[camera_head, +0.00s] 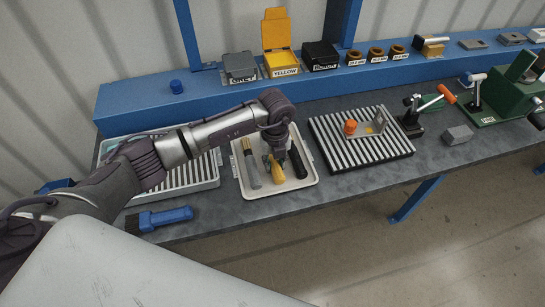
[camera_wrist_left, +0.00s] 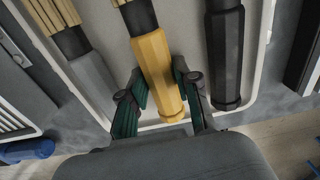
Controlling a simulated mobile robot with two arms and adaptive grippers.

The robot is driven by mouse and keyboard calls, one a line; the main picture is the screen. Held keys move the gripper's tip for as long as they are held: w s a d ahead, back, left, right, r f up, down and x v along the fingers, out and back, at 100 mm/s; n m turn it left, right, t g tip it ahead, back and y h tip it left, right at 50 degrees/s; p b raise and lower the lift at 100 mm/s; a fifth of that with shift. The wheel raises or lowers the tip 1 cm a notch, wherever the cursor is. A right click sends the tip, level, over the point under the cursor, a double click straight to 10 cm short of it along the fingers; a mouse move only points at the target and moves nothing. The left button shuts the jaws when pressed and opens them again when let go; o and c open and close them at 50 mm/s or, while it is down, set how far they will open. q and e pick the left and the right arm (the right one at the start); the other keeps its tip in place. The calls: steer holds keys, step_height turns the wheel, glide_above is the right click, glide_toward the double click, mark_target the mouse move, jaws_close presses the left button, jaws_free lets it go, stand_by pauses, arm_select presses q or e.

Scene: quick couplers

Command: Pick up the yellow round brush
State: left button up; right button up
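The yellow round brush (camera_wrist_left: 158,66) has a faceted yellow handle, a dark collar and pale bristles cut off by the top edge of the left wrist view. It also shows in the head view (camera_head: 277,172) in the white tray (camera_head: 270,192), between two other brushes. My left gripper (camera_wrist_left: 159,66) points down over the tray, with one dark, green-padded finger on each side of the yellow handle. The fingertips are close to the handle's sides; whether they touch it is unclear. In the head view the wrist partly covers the brush. My right gripper is not in view.
A grey-handled brush (camera_wrist_left: 92,75) lies left of the yellow one, and a black-handled brush (camera_wrist_left: 225,55) lies right. A ribbed rack (camera_head: 360,155) stands right of the tray. A blue-handled tool (camera_head: 165,217) lies at the front left. Small bins stand on the blue shelf (camera_head: 140,98).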

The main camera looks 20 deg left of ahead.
arm_select(q)
jaws_close()
steer(key=shift+w+r, duration=0.1)
steer(key=shift+r, duration=0.35)
steer(key=r, duration=0.1)
steer(key=r+b, duration=0.1)
steer(key=s+r+b, duration=0.1)
steer(key=shift+d+r, duration=0.3)
steer(key=shift+d, duration=0.05)
steer(key=s+d+r+b, duration=0.2)
steer(key=s+d+r, duration=0.3)
steer(key=s, duration=0.4)
steer(key=shift+d+r, duration=0.25)
steer(key=shift+r, duration=0.55)
